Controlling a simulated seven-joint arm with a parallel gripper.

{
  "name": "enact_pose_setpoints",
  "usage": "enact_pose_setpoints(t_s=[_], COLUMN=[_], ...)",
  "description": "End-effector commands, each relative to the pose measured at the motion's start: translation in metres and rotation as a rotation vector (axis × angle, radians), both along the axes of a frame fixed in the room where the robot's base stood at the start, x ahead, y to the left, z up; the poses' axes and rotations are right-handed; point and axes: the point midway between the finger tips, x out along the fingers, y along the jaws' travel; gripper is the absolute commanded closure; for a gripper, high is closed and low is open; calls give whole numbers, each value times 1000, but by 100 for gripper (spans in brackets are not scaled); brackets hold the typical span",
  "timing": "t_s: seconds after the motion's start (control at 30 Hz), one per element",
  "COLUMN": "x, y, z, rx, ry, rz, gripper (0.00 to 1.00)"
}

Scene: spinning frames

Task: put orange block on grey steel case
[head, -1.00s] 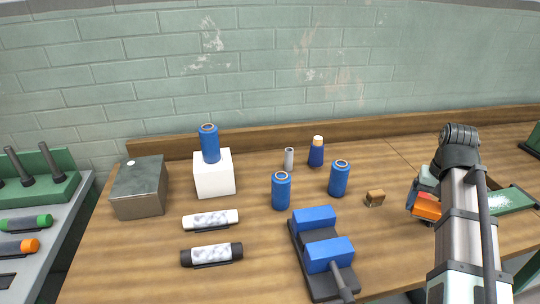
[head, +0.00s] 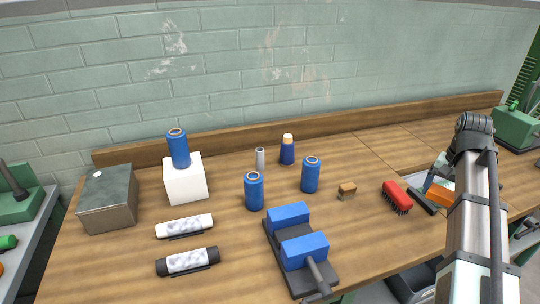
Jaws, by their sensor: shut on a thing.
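The orange block (head: 440,194) is at the right of the head view, partly hidden by my arm. My gripper (head: 432,186) is shut on it; the fingers are mostly hidden behind the arm and block. I cannot tell how high the block is above the table. The grey steel case (head: 108,210) stands at the far left of the wooden table, well away from my gripper. Its top is bare except for a small white spot.
A white cube (head: 186,182) bearing a blue can (head: 177,148) stands right of the case. Two more blue cans (head: 254,192) (head: 311,175), a blue-topped vise (head: 302,248) and a red brush (head: 396,196) lie between case and gripper. Two cylinders (head: 184,226) (head: 187,261) lie in front.

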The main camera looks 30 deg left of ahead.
Motion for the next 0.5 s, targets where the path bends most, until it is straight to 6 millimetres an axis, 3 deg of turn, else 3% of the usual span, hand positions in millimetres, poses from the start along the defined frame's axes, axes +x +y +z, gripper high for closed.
enact_pose_setpoints(t_s=[0.17,0.5], x=[0,20], y=[-20,24], z=[0,8], rx=[0,0], ry=[0,0], rz=[-30,125], gripper=[48,48])
